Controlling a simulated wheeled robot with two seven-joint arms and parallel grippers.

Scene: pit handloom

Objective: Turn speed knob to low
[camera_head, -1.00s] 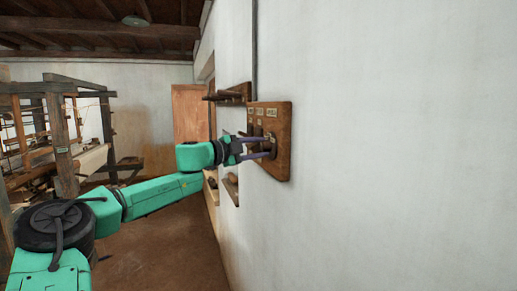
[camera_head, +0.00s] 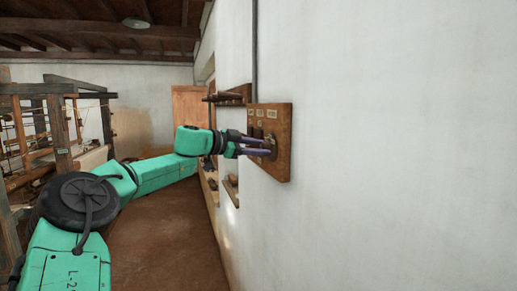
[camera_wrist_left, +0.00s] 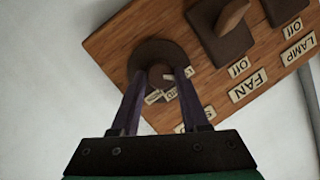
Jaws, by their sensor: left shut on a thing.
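The speed knob is a dark round knob (camera_wrist_left: 150,54) on the wooden switch board (camera_head: 285,120), mounted on the white wall. My left gripper (camera_head: 270,147) reaches the board's lower part from the left. In the left wrist view the purple fingers of my left gripper (camera_wrist_left: 162,73) are shut on the knob's middle grip, one on each side. The grip is mostly hidden between the fingertips. Small pale labels (camera_wrist_left: 154,97) around the knob are partly covered, and I cannot read them or tell the setting. My right gripper is in neither view.
A FAN switch (camera_wrist_left: 224,42) and a LAMP switch stand beside the knob, both with "Off" labels. Wall shelves (camera_head: 232,95) are behind the board. A wooden loom (camera_head: 62,130) stands far left. The wall right of the board is bare.

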